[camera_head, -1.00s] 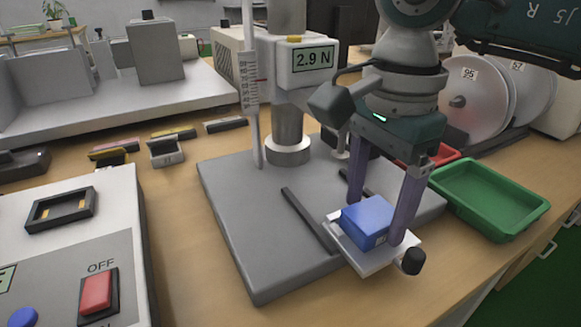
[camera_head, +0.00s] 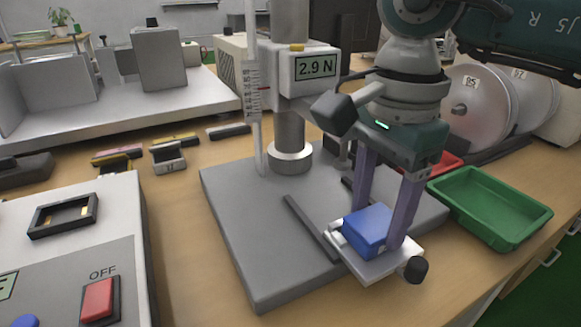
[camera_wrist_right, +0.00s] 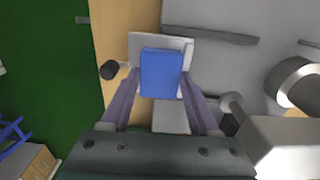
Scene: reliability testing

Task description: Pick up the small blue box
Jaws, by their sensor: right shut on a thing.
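The small blue box (camera_head: 368,229) sits on a small white plate (camera_head: 380,266) with a black knob, at the front right of a grey test stand. My right gripper (camera_head: 383,232) reaches down from above, with its two purple fingers on either side of the box. It is shut on the box. In the right wrist view the blue box (camera_wrist_right: 161,74) lies between the tips of the right gripper (camera_wrist_right: 160,90), over the white plate (camera_wrist_right: 160,40). I cannot tell whether the box is lifted off the plate. My left gripper is not in view.
The stand's grey base (camera_head: 245,215) carries a column and a display (camera_head: 315,67) reading 2.9 N. A green tray (camera_head: 490,207) is to the right, with a red tray (camera_head: 443,163) behind it. A control box (camera_head: 75,245) with a red OFF switch stands front left.

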